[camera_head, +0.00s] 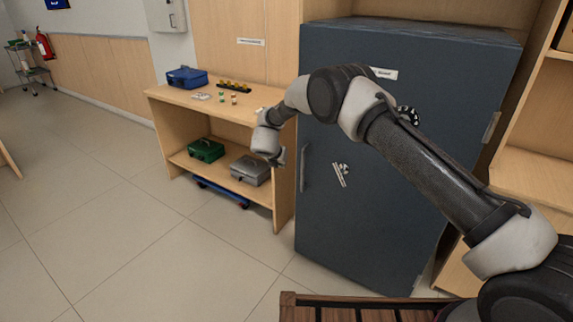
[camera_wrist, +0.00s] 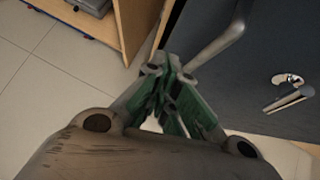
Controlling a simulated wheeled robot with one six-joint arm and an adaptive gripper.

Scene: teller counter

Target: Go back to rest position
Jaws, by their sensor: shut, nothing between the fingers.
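My gripper (camera_head: 277,160) hangs at the end of my outstretched arm, in front of the wooden counter's right end and left of the dark safe (camera_head: 400,220). In the wrist view my gripper (camera_wrist: 168,75) shows its green-sided fingers brought together, with nothing seen between them. The long bar handle of the safe (camera_wrist: 222,42) lies just beyond and to the right of the fingertips; whether they touch cannot be told. The safe door looks shut. A small metal lock handle (camera_head: 340,173) sits on its face and also shows in the wrist view (camera_wrist: 290,97).
The wooden counter (camera_head: 162,94) holds a blue box (camera_head: 187,78) and small items on top. A green box (camera_head: 206,149) and a grey box (camera_head: 250,170) stand on its shelf. A dark slatted wooden surface (camera_head: 288,307) is at the near edge. The floor at left is clear.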

